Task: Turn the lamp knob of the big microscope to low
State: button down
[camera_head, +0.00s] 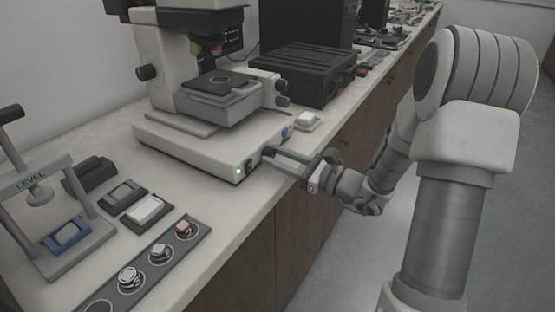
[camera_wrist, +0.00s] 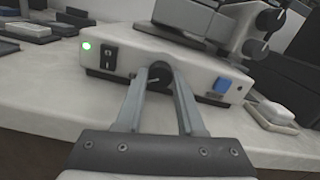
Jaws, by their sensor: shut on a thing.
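The big microscope (camera_head: 205,75) stands on the bench, with its pale base (camera_wrist: 125,55) facing me in the wrist view. The black round lamp knob (camera_wrist: 160,73) is on the front of that base, between a black switch and a blue part. A light mark shows on the knob's face. My gripper (camera_wrist: 159,82) has its two fingers on either side of the knob, closed on it. In the head view my gripper (camera_head: 268,157) reaches in from the right to the base front, and its fingers largely hide the knob.
A green light (camera_wrist: 87,46) glows left of the black switch (camera_wrist: 109,57). A blue part (camera_wrist: 222,85) is right of the knob. A white dish (camera_head: 307,121) sits right of the base. A sample-holder strip (camera_head: 150,262) and a levelling press (camera_head: 35,195) stand at left.

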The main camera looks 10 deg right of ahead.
jog(key=shift+f, duration=0.1)
dwell(0.3)
jog(key=c, duration=0.8)
grip_release()
jog(key=r+p+v, duration=0.1)
jog(key=p+v, duration=0.2)
jog(key=v, duration=1.4)
jog(key=shift+s+d+f, duration=0.2)
jog(key=shift+f, duration=0.2)
jog(key=shift+a, duration=0.1)
